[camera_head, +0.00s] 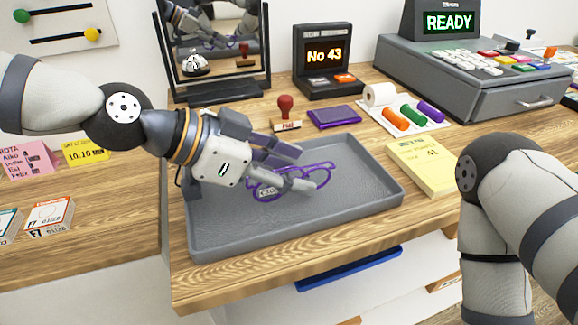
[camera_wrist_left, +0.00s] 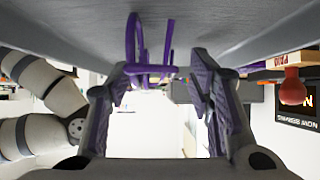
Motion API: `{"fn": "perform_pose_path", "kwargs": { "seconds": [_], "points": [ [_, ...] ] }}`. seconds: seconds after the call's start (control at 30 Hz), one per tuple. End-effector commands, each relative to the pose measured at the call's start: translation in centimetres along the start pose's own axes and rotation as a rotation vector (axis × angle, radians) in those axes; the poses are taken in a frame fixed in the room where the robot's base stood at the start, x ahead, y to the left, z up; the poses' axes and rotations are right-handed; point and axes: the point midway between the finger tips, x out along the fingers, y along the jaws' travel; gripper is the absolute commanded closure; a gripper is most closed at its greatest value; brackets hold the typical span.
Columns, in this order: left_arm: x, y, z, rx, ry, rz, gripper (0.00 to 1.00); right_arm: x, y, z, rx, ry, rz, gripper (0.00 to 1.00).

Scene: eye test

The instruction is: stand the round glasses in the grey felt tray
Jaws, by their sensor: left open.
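The purple round glasses (camera_head: 326,167) are in the grey felt tray (camera_head: 350,212), near its middle. Their two rims and thin temples show partly behind my left gripper (camera_head: 291,168). I cannot tell whether they stand or lie flat. In the left wrist view, the purple frame (camera_wrist_left: 140,42) shows close ahead, against the tray's grey surface (camera_wrist_left: 230,25) at the top of the picture. My left gripper (camera_wrist_left: 160,85) is open there, its two fingers apart with part of the frame near the left finger. Contact is unclear. My right arm enters at the right; its gripper is out of view.
Behind the tray stand a red-handled stamp (camera_head: 286,112), a purple pad (camera_head: 334,117) and a "No 43" display (camera_head: 322,60). A yellow pad (camera_head: 422,165) lies right of the tray. A mirror (camera_head: 213,50) stands behind. The tray's front right is bare.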

Motion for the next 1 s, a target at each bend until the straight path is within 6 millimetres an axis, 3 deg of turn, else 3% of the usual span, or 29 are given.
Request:
{"fn": "perform_pose_path", "kwargs": {
  "seconds": [0.17,0.4,0.6,1.0],
  "points": [
    [-1.7,-0.1,-0.6,0.001,0.003,-0.005,0.52,-0.4,0.0,-0.2,0.0,0.012,0.0,0.6],
    [-7.6,-0.1,-0.8,0.006,0.007,-0.009,0.52,-1.5,-0.1,-1.0,0.0,0.048,-0.002,0.6],
    [-11.4,0.0,-0.7,0.005,0.005,-0.006,0.52,-2.3,-0.1,-1.6,0.0,0.075,-0.003,0.6],
    [-12.2,0.0,-0.3,0.0,0.0,0.001,0.52,-2.3,-0.1,-1.6,0.0,0.077,-0.003,0.6]
  ]
}}
